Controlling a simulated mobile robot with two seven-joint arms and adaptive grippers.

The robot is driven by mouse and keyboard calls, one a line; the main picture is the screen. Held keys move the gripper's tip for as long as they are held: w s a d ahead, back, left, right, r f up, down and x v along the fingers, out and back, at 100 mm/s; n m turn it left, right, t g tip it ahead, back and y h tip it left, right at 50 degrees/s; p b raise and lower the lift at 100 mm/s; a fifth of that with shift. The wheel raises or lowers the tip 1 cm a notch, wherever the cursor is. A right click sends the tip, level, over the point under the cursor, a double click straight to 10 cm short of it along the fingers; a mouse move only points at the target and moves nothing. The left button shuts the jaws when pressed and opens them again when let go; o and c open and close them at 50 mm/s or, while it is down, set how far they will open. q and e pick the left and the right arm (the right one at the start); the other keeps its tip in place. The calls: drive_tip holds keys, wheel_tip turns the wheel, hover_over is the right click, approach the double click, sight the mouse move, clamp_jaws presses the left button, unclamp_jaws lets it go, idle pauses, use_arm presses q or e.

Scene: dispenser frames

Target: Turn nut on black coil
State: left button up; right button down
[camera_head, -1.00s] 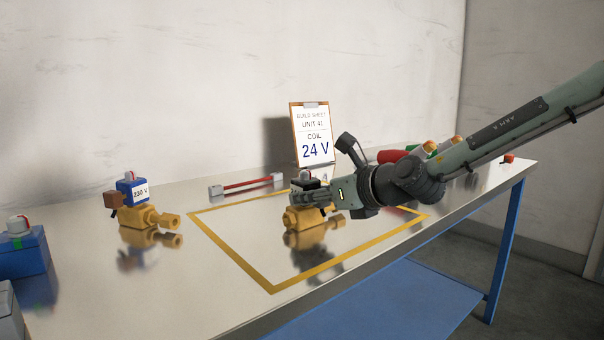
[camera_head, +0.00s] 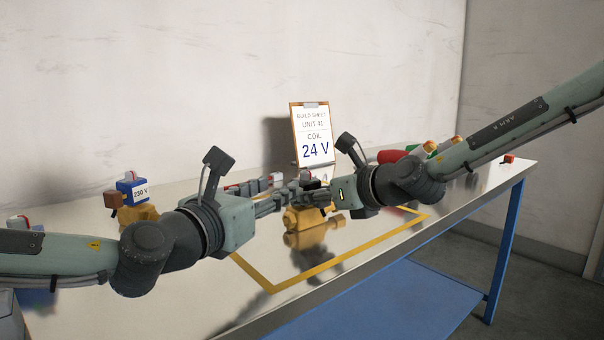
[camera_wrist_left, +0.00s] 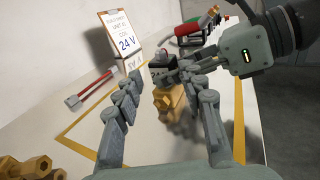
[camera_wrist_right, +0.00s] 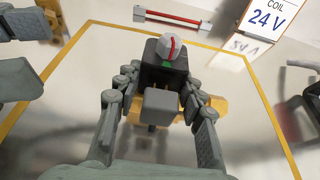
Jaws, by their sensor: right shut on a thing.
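The black coil (camera_wrist_right: 150,68) sits upright on a brass valve body (camera_head: 306,219), inside the yellow outline on the table. On its top is the pale nut (camera_wrist_right: 168,47) with a red mark; a green band shows below it. My right gripper (camera_wrist_right: 159,80) is shut on the black coil, one finger on each side. My left gripper (camera_wrist_left: 160,88) is open and empty, its fingers spread, pointing toward the coil from the left.
A blue 230 V coil (camera_head: 131,188) on another brass valve stands at the left, partly behind my left arm. The 24 V build sheet (camera_head: 313,136) stands at the back. A red object (camera_head: 391,156) lies right.

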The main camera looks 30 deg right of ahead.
sight(303, 172)
use_arm(q)
drive_tip(key=x, duration=1.1)
clamp_jaws()
